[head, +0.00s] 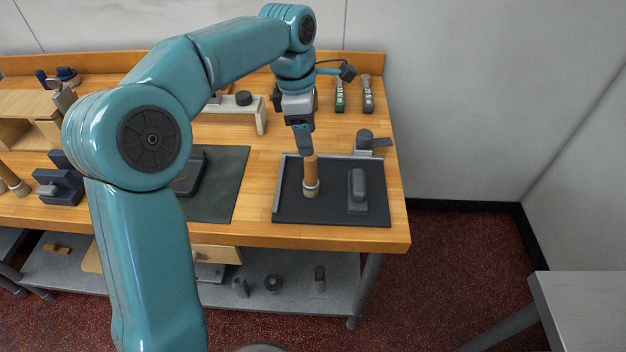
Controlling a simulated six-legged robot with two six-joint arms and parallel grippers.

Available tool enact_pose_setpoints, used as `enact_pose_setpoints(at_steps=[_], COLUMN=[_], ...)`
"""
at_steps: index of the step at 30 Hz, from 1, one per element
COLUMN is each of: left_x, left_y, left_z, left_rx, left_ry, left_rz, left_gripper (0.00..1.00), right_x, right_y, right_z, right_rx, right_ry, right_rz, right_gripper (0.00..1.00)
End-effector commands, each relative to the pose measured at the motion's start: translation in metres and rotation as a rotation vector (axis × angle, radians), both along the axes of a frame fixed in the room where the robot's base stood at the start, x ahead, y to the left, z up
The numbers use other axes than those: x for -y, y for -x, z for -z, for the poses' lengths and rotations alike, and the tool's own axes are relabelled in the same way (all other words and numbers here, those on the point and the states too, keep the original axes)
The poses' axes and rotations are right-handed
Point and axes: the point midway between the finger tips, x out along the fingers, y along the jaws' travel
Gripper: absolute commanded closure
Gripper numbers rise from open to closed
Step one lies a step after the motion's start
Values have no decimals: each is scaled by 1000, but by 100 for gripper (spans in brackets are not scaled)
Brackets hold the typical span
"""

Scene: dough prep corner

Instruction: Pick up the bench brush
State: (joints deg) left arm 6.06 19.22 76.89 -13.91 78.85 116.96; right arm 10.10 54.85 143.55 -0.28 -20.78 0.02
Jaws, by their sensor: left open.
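A wooden-handled tool with a pale collar at its lower end, which looks like the bench brush (311,179), stands upright on a dark tray (290,208) at the right end of the bench. My left gripper (305,153) points down just above the top of the handle. It is open and holds nothing. From this view I cannot tell whether its fingertips touch the handle or are apart from it. My right gripper is not in view.
A grey block (357,190) stands on the tray's right side. A grey tool (366,140) sits behind the tray, and two labelled bottles (367,94) are farther back. A dark mat (222,190) lies to the left. The bench top's right edge (401,200) is close.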

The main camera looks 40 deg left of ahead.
Motion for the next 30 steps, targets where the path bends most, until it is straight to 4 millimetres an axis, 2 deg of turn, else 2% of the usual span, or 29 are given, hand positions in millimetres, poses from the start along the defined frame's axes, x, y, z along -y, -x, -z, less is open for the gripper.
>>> enact_pose_setpoints(at_steps=[1,3,6,11,18,22,28,29,30], left_x=[1,3,5,6,10,10,10,10,10], left_y=[0,-1,-2,-4,-7,-10,-10,-10,-10], left_z=[14,27,40,50,88,98,99,99,99], left_rx=[-6,-6,-4,-4,-6,-4,-2,-2,-2], left_ry=[0,0,0,0,1,1,1,1,0], left_rz=[1,1,0,0,3,1,1,1,1], left_gripper=[40,40,40,40,40,40,40,43,56], right_x=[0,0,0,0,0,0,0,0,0], right_y=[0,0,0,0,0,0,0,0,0], right_z=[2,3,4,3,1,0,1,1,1], right_rx=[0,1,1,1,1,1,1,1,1], right_ry=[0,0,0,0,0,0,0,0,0], right_rz=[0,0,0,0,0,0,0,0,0], right_gripper=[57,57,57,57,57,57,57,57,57])
